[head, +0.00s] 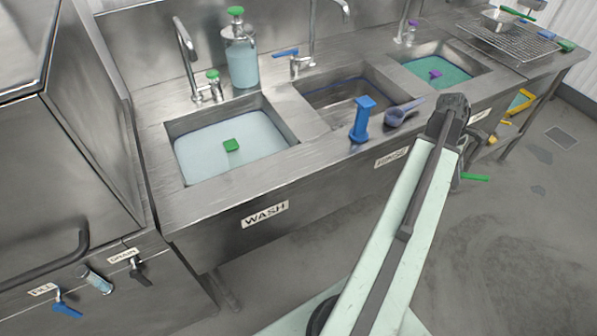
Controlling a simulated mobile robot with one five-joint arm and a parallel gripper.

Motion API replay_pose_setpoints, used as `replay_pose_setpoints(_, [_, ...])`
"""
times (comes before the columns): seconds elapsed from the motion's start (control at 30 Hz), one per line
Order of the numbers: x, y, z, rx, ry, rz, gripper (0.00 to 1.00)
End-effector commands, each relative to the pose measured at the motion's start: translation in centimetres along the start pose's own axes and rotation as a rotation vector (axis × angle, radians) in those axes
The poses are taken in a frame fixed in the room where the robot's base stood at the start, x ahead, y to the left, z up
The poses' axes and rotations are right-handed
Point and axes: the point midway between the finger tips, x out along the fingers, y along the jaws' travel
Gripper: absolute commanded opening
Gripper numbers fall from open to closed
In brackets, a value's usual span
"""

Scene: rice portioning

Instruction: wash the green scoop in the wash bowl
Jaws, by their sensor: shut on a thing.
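The wash bowl (180,127) is the left sink, labelled WASH, and it holds pale blue liquid. A small green block (232,146) sits in that liquid. My arm reaches up from the bottom and bends down at its far end, in front of the sink counter's right part. My gripper (459,178) is mostly hidden behind my own arm. A thin green bar (475,178), which looks like part of the green scoop, sticks out to the right there, and the gripper is shut on it. The rest of the scoop is hidden. It is outside the wash bowl, right of it.
The right sink (432,52) holds green liquid and a purple block (436,74). Taps and a soap bottle (241,58) line the back.

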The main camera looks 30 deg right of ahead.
Motion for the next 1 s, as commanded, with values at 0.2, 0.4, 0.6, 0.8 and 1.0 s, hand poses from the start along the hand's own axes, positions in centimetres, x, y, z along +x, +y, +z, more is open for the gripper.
replay_pose_setpoints(0.2, [-2.9,0.0,1.4,0.000,0.000,0.000,0.00])
replay_pose_setpoints(0.4, [-5.0,0.0,2.4,-0.001,0.000,0.000,0.00])
replay_pose_setpoints(0.6, [-7.0,0.0,3.3,-0.001,0.000,0.000,0.00])
replay_pose_setpoints(0.8, [-9.1,0.0,4.3,-0.001,0.000,0.001,0.00])
replay_pose_setpoints(1.0, [-11.2,0.0,5.3,-0.001,0.000,0.001,0.00])
